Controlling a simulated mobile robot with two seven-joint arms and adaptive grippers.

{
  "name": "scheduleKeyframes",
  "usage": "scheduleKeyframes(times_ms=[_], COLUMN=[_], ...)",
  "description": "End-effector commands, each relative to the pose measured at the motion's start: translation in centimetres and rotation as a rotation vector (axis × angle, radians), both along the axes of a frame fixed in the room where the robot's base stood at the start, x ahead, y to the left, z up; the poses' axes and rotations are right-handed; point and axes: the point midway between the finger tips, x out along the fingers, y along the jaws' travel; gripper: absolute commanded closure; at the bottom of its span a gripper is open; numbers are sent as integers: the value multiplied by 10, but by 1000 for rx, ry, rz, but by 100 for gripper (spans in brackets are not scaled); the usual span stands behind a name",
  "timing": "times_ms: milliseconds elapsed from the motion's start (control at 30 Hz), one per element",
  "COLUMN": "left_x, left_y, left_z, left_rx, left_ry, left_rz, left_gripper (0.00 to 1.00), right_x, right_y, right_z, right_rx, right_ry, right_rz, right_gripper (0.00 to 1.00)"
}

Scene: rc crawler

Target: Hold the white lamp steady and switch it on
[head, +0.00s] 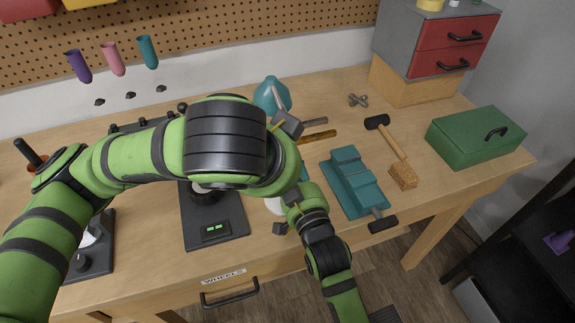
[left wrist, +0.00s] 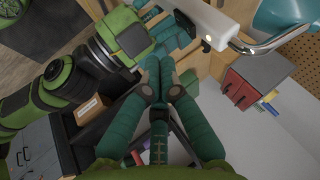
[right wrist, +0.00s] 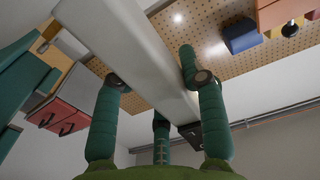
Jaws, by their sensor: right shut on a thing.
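The white lamp (right wrist: 120,40) runs as a long white bar between the fingers of my right gripper (right wrist: 150,68), which is shut on it. In the left wrist view the lamp's white bar (left wrist: 196,18) crosses the top, with a small bright spot near its end. My left gripper (left wrist: 158,64) shows there with its fingertips together and nothing visible between them, just below the bar and apart from it in the picture. In the head view my left arm covers most of the lamp; only a white sliver (head: 274,205) shows.
A teal rounded shade (head: 271,93) stands behind my left arm. A teal vise (head: 352,182), a hammer (head: 391,140), a sponge-like block (head: 403,176) and a green toolbox (head: 475,138) lie to the right. A dark device (head: 213,225) with green lights sits at the front.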

Motion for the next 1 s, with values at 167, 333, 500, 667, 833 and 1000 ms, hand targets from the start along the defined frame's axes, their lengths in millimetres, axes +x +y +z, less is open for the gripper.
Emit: scheduleKeyframes(times_ms=[167,333,500,667,833,1000], left_x=[-14,-17,-17,-17,-16,-16], left_y=[3,4,4,4,4,4], left_z=[14,16,16,16,16,16], left_rx=[-1,1,1,0,0,0], left_ry=[0,0,1,2,2,2], left_rz=[0,0,0,1,1,1], left_gripper=[100,100,100,100,100,100], right_x=[0,0,0,0,0,0], right_y=[0,0,0,0,0,0], right_z=[0,0,0,0,0,0], right_rx=[0,0,0,0,0,0], right_ry=[-1,-1,-1,-1,-1,-1], right_rz=[0,0,0,0,0,0], right_gripper=[100,100,100,39,31,31])
